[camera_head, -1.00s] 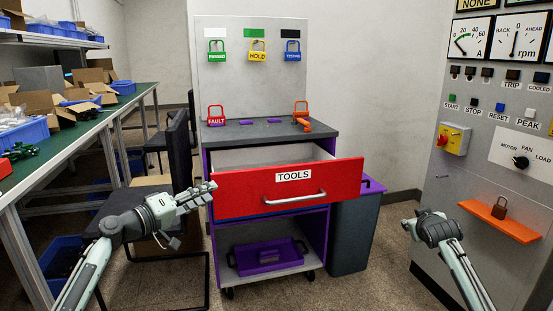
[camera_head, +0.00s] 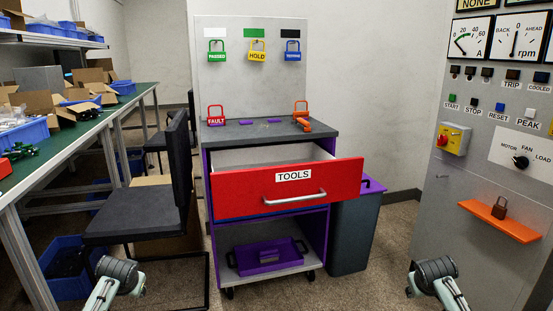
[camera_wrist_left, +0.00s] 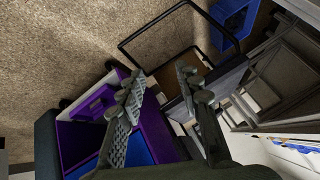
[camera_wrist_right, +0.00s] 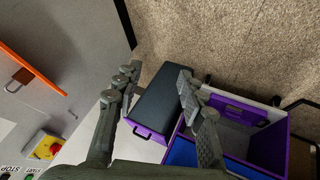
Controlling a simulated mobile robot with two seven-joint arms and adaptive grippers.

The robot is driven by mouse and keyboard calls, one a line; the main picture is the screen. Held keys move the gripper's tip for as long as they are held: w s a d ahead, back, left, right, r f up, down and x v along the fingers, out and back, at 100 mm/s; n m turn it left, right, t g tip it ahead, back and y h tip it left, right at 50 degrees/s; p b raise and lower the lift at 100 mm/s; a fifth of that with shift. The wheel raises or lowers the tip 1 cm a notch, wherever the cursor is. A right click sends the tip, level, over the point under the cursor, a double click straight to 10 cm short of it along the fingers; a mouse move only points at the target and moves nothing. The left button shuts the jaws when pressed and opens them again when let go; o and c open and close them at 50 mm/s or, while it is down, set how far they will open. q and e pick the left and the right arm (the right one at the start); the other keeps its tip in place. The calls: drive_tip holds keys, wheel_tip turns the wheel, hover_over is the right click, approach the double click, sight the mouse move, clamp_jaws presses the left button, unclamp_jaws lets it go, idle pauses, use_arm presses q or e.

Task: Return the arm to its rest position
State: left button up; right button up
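My left arm (camera_head: 120,276) is low at the bottom left of the head view, before the black chair. My right arm (camera_head: 436,272) is low at the bottom right, in front of the grey panel. The fingers are hard to make out in the head view. In the left wrist view my left gripper (camera_wrist_left: 160,84) has its fingers apart with nothing between them. In the right wrist view my right gripper (camera_wrist_right: 155,78) also has its fingers apart and is empty. Both arms are clear of the cart.
The red TOOLS drawer (camera_head: 235,196) stands open on the purple cart, with a grey bin (camera_head: 350,235) beside it. A black chair (camera_head: 140,212) and green-topped bench (camera_head: 60,145) are at left. A panel with an orange shelf (camera_head: 490,218) is at right. Padlocks hang on the back board.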

use_arm(q)
drive_tip(key=s+d+f+g+h, duration=0.1)
drive_tip(key=s+d+f, duration=0.3)
drive_tip(key=s, duration=0.7)
drive_tip(key=s+d+f+g, duration=0.1)
drive_tip(key=s+d+f, duration=0.3)
drive_tip(key=s, duration=0.8)
drive_tip(key=s+d+f+m+g+h, duration=0.1)
drive_tip(key=s+d+f, duration=0.2)
drive_tip(key=s+f, duration=0.4)
drive_tip(key=s, duration=0.5)
drive_tip(key=shift+d+g+h, duration=0.3)
drive_tip(key=shift+d, duration=0.1)
use_arm(e)
drive_tip(key=s+a+f+g+y, duration=0.1)
drive_tip(key=s+a+f, duration=0.3)
drive_tip(key=s, duration=0.7)
drive_tip(key=s+a+f+g, duration=0.1)
drive_tip(key=s+a+f, duration=0.3)
drive_tip(key=s, duration=0.8)
drive_tip(key=s+a+f+n+g+y, duration=0.1)
drive_tip(key=s+a+f, duration=0.2)
drive_tip(key=s+f, duration=0.4)
drive_tip(key=s, duration=0.5)
drive_tip(key=shift+a+g+y, duration=0.3)
drive_tip(key=shift+a, duration=0.1)
drive_tip(key=shift+w, duration=0.1)
